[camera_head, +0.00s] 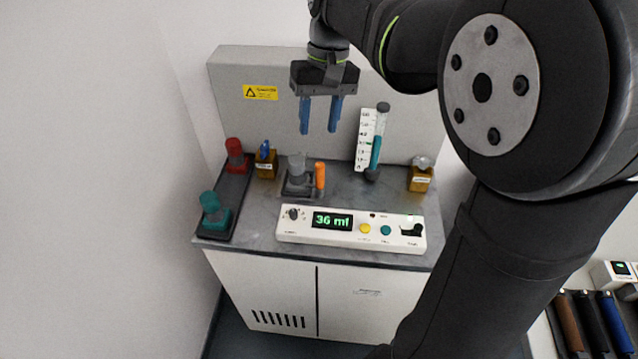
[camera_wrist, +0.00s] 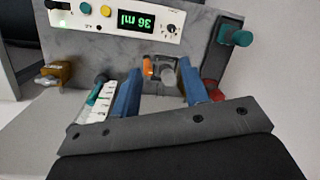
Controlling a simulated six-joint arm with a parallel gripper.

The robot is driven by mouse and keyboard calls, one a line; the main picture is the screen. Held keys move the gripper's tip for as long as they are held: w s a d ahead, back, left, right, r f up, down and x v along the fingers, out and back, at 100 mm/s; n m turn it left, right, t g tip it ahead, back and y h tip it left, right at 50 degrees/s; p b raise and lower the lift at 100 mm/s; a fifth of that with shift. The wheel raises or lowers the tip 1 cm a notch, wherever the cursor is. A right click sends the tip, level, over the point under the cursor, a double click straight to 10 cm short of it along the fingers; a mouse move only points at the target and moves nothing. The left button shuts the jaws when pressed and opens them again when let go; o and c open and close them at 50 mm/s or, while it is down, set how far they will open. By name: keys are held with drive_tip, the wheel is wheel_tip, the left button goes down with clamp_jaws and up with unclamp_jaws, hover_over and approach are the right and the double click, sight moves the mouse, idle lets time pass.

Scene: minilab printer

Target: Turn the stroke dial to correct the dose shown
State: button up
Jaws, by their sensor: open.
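The white control panel (camera_head: 350,243) lies along the front of the bench top. Its dark display (camera_head: 332,221) reads "36 ml" in green; it also shows upside down in the wrist view (camera_wrist: 135,20). A small dark dial (camera_head: 293,213) with marks around it sits at the panel's left end; in the wrist view the dial (camera_wrist: 171,29) is right of the display. My gripper (camera_head: 318,130) is open and empty, its blue fingers pointing down above the back of the bench. In the wrist view the fingers (camera_wrist: 160,88) are spread, well apart from the dial.
A grey holder with an orange handle (camera_head: 320,176) stands mid-bench behind the panel. A graduated scale and teal-filled tube (camera_head: 376,152) stand behind right. Amber bottles (camera_head: 420,180) are at right and left. A left tray (camera_head: 233,195) holds red and teal parts. The panel also bears yellow and teal buttons.

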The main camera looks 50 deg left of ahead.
drive_tip(key=a+f+m+g, duration=0.25)
drive_tip(key=f+m, duration=0.35)
drive_tip(key=m, duration=0.5)
approach(293, 211)
drive_tip(key=shift+t+h, duration=0.3)
drive_tip(key=shift+t, duration=0.05)
drive_tip(key=x, duration=0.8)
drive_tip(key=shift+s+a+f, duration=0.15)
drive_tip(key=shift+s+f, duration=0.05)
drive_tip(key=shift+s, duration=0.2)
clamp_jaws()
